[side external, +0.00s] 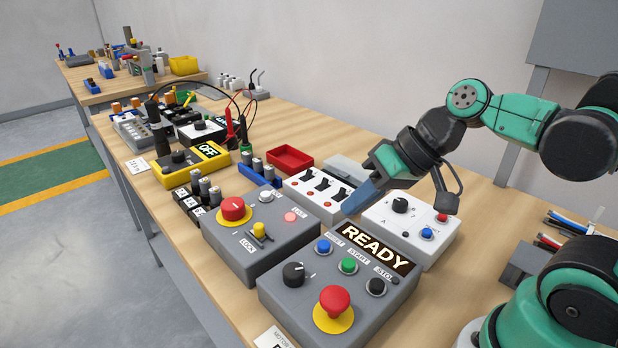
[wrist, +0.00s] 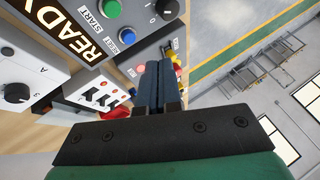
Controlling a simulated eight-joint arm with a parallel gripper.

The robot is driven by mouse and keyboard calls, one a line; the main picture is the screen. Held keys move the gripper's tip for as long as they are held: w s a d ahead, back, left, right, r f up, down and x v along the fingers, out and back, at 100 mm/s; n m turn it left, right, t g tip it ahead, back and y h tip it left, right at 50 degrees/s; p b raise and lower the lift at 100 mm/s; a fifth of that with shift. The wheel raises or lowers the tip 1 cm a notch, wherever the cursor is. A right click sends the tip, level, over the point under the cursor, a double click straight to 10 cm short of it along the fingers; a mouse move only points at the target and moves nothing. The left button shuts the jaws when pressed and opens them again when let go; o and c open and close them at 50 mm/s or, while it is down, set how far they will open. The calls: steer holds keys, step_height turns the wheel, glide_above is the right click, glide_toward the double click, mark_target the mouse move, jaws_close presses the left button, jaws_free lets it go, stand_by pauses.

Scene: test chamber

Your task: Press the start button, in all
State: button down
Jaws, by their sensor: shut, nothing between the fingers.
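The grey control box (side external: 290,325) with a lit READY display (side external: 374,247) stands at the front of the bench. Its green start button (side external: 348,266) sits between a blue reset button (side external: 323,246) and a black stop button (side external: 376,287). My gripper (side external: 350,208) is shut and empty, its blue-grey fingers slanting down behind the READY display and apart from the start button. In the wrist view the shut fingers (wrist: 158,72) point past the box, with the green start button (wrist: 110,8) at the upper left and the reset button (wrist: 127,38) closer.
On the READY box are a red mushroom button (side external: 335,300) and a black knob (side external: 294,273). A second grey box (side external: 225,258) with a red mushroom button and yellow switch stands to the left. White switch boxes (side external: 400,238) stand behind. Several meters and tools fill the bench farther back.

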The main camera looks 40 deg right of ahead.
glide_above(342, 263)
steer(key=d, duration=0.1)
steer(key=f, duration=0.4)
steer(key=s+f, duration=0.1)
steer(key=f, duration=0.1)
steer(key=shift+f, duration=0.85)
steer(key=shift+f, duration=0.1)
stand_by(1.2)
steer(key=shift+f, duration=0.35)
steer(key=shift+s+f, duration=0.15)
steer(key=shift+f, duration=0.4)
stand_by(0.7)
steer(key=shift+s+r, duration=0.1)
steer(key=shift+r, duration=0.8)
steer(key=shift+r, duration=0.1)
